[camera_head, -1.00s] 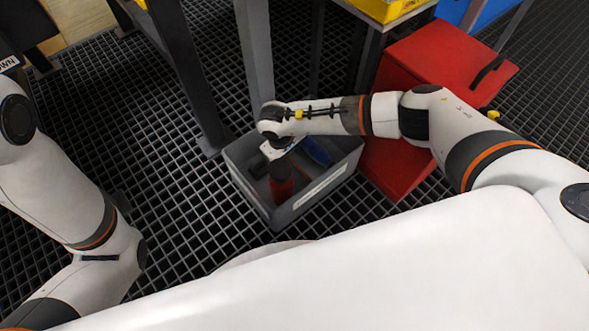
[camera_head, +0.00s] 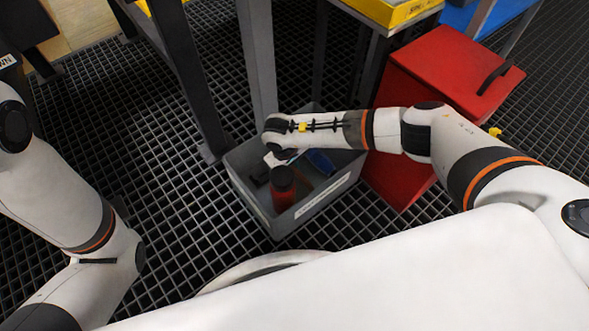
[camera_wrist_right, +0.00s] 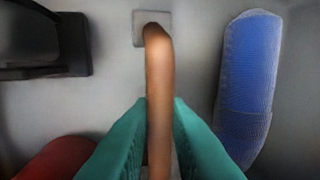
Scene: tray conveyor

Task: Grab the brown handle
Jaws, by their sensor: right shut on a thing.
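The brown handle (camera_wrist_right: 158,75) runs up the middle of the right wrist view, and its far end is over a small pale square patch on the grey bin floor. My right gripper (camera_wrist_right: 159,130) has its teal fingers on both sides of the handle, shut on it. In the head view my right gripper (camera_head: 277,158) reaches down into the grey bin (camera_head: 325,202), and the handle cannot be made out there. My left arm is at the left edge of the head view, and its gripper is out of the picture.
In the bin are a red container with a dark lid (camera_head: 283,188), a blue item (camera_head: 321,162) and a black object (camera_wrist_right: 45,45). A red box (camera_head: 450,70) with a black handle stands right of the bin. Table legs (camera_head: 257,60) rise just behind it. Grid floor lies in front.

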